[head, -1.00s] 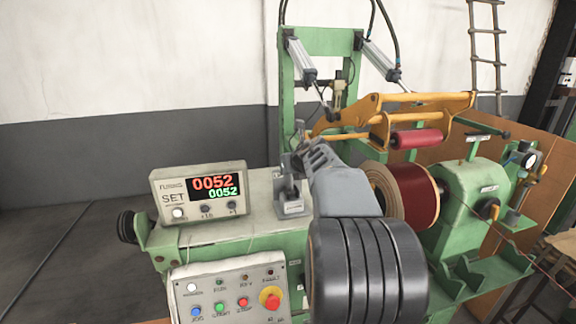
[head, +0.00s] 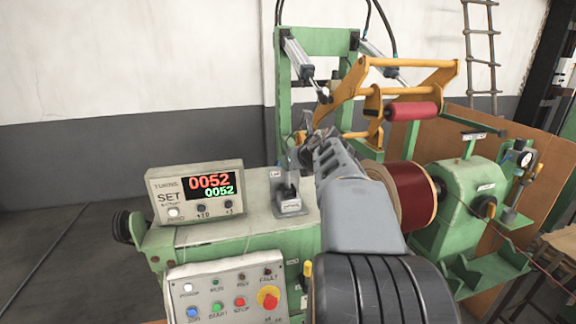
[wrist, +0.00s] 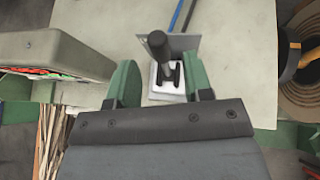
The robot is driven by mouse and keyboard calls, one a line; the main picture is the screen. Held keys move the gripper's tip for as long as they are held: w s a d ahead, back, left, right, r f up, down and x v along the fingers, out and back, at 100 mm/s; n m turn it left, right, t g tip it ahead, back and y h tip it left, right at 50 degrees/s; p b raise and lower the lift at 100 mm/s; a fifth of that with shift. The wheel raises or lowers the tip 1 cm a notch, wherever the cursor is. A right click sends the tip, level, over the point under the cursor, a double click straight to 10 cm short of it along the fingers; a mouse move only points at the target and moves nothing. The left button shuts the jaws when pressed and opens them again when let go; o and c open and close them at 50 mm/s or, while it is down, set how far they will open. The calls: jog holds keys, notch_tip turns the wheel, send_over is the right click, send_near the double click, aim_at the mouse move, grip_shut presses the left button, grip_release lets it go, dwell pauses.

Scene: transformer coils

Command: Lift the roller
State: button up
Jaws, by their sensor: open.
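The red roller (head: 411,110) hangs from the yellow swing frame (head: 425,68) and stands clear above the dark red coil (head: 412,192) in the head view. My gripper (head: 308,146) is over the green machine's top, left of the coil. A small hand lever (wrist: 160,44) with a black knob stands on a pale block in the wrist view. Its block (head: 288,190) shows in the head view, with the lever top partly hidden by my gripper. In the wrist view my green-padded jaws (wrist: 160,82) are apart and empty, with the lever just beyond and between them.
A counter box (head: 197,192) reading 0052 stands left of the lever, near my gripper in the wrist view (wrist: 55,52). A button panel (head: 228,290) is at the front. Green uprights and pneumatic cylinders (head: 297,60) rise behind. The coil is close on the right.

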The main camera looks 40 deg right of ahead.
jog(key=b+v, duration=0.1)
jog(key=v, duration=0.6)
jog(key=shift+s+r, duration=0.2)
jog(key=shift+s, duration=0.05)
jog(key=shift+a, duration=0.1)
jog(key=shift+c, duration=0.2)
